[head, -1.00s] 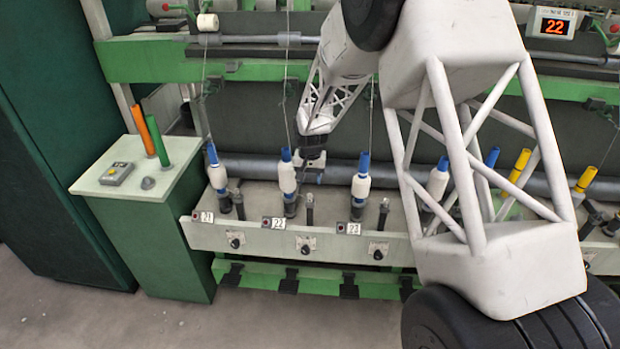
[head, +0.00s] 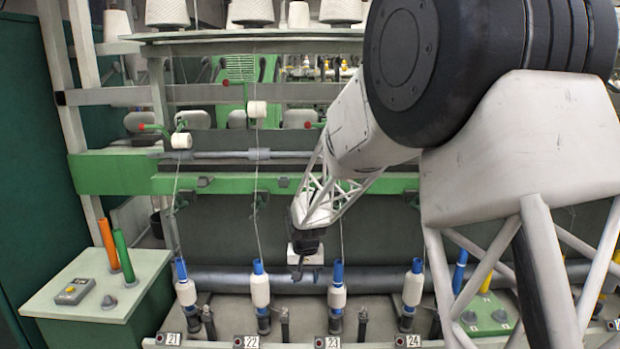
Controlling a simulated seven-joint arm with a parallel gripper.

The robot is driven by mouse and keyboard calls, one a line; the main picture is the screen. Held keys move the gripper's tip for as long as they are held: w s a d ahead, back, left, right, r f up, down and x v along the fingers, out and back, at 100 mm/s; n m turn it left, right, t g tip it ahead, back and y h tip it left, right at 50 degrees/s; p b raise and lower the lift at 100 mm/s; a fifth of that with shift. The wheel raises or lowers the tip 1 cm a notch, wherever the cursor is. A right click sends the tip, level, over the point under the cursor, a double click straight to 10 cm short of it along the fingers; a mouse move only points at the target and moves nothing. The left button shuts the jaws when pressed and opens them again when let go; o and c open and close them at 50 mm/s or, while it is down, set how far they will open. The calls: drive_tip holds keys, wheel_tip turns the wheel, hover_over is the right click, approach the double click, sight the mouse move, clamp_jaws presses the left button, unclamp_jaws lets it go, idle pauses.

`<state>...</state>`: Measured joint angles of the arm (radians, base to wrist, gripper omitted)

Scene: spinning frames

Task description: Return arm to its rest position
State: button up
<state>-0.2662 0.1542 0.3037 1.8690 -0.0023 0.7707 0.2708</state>
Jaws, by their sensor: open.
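My gripper (head: 299,274) is at the end of my white lattice arm (head: 325,185), in front of the machine's dark panel. It points down, with its jaws open, between and a little above the bobbins at 22 and 23. I see nothing held in it, though the fingers are small and dark here. The bobbin at 22 (head: 260,288) stands upright with white yarn on a blue tube. The bobbin at 23 (head: 337,290) looks the same. My upper arm fills the right side and hides part of the machine.
More bobbins stand at 21 (head: 186,290) and 24 (head: 412,290). A cabinet (head: 75,318) at left carries an orange tube (head: 108,244), a green tube (head: 123,257) and a grey box (head: 74,292). A green rail (head: 120,172) and yarn strands run behind and above the bobbins.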

drive_tip(key=s+d+r+t, duration=0.1)
drive_tip(key=s+d+r, duration=0.55)
drive_tip(key=s, duration=0.25)
drive_tip(key=s+d+r, duration=0.6)
drive_tip(key=s+r, duration=0.2)
drive_tip(key=s, duration=0.2)
drive_tip(key=s+d+r, duration=0.1)
drive_tip(key=s+d, duration=0.2)
drive_tip(key=s, duration=0.8)
drive_tip(key=s+d+r+t, duration=0.1)
drive_tip(key=s+d, duration=0.3)
drive_tip(key=s, duration=0.8)
drive_tip(key=shift+d+r, duration=0.2)
